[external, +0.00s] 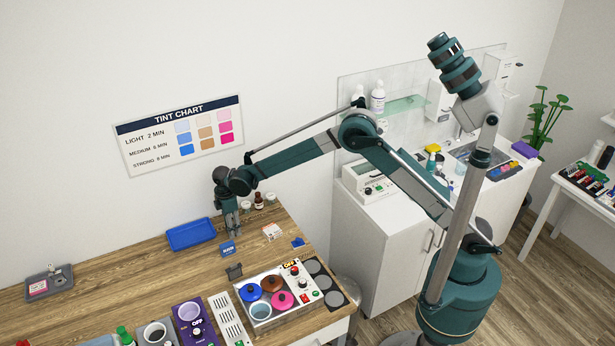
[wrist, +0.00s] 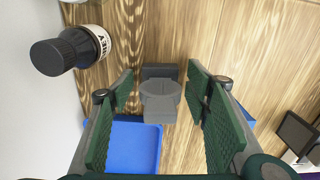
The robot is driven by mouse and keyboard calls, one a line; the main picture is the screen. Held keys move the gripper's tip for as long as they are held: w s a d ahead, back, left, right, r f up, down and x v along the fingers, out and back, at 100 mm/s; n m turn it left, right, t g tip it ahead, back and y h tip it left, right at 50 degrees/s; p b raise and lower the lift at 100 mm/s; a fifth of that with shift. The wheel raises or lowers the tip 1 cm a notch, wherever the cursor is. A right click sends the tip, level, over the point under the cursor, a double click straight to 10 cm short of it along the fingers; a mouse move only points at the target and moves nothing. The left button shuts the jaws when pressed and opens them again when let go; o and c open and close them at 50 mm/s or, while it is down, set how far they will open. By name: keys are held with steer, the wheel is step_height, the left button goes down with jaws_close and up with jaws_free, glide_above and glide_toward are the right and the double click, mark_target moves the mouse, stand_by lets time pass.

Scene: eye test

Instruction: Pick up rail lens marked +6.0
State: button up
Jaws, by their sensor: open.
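My gripper (external: 228,216) is low over the back of the wooden table, near the wall. A grey piece with a rounded upper part and a darker block-like base (wrist: 160,98) shows between the fingers, with a gap on both sides. No marking is readable on it, so I cannot tell whether it is the +6.0 rail lens. In the external view it is mostly hidden by my fingers.
A blue tray (external: 191,234) lies left of my gripper; it also shows in the wrist view (wrist: 130,150). A dark-capped bottle (wrist: 75,50) stands close by. A small blue box (external: 227,248) and a dark grey clip-like piece (external: 234,271) lie nearer the front.

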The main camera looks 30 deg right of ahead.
steer(key=shift+c, duration=0.4)
steer(key=c, duration=1)
steer(key=shift+r, duration=0.1)
steer(key=shift+r, duration=4.9)
